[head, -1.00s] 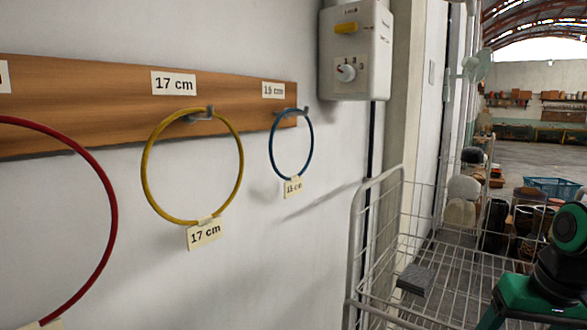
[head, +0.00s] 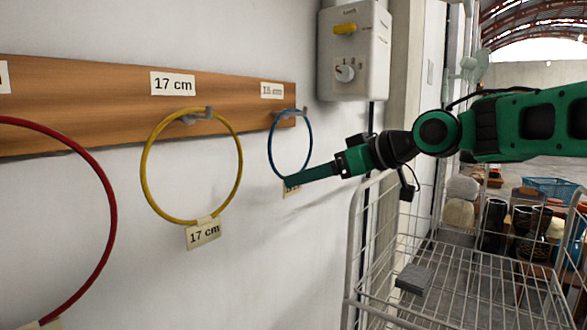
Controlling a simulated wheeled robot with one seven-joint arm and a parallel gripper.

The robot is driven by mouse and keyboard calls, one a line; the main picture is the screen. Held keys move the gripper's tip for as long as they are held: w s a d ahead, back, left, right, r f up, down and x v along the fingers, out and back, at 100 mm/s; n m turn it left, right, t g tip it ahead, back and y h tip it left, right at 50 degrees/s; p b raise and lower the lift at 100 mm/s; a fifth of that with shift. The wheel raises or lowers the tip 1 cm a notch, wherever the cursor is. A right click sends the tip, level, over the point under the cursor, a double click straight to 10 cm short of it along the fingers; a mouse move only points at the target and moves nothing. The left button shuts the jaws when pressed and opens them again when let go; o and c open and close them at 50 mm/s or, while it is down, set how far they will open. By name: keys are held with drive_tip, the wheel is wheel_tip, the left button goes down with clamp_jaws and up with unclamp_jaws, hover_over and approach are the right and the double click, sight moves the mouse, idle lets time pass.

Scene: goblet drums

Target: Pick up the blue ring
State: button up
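The blue ring (head: 269,146) hangs from a hook at the right end of a wooden board on the wall. A small tag (head: 291,192) at its bottom is partly hidden behind my gripper. My gripper (head: 288,184) reaches in from the right, with its green fingers in front of the ring's lower edge in the head view. I cannot tell whether the fingers touch the ring or are open or shut.
A yellow ring (head: 241,160) hangs left of the blue one, and a red ring (head: 112,205) further left. A control box (head: 355,50) is on the wall above right. A wire cart (head: 450,245) with a grey block (head: 414,279) stands below my arm.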

sight(287, 193)
drive_tip(key=shift+f+x, duration=0.2)
drive_tip(key=shift+x, duration=2.85)
drive_tip(key=shift+d, duration=0.15)
drive_tip(key=c, duration=1.2)
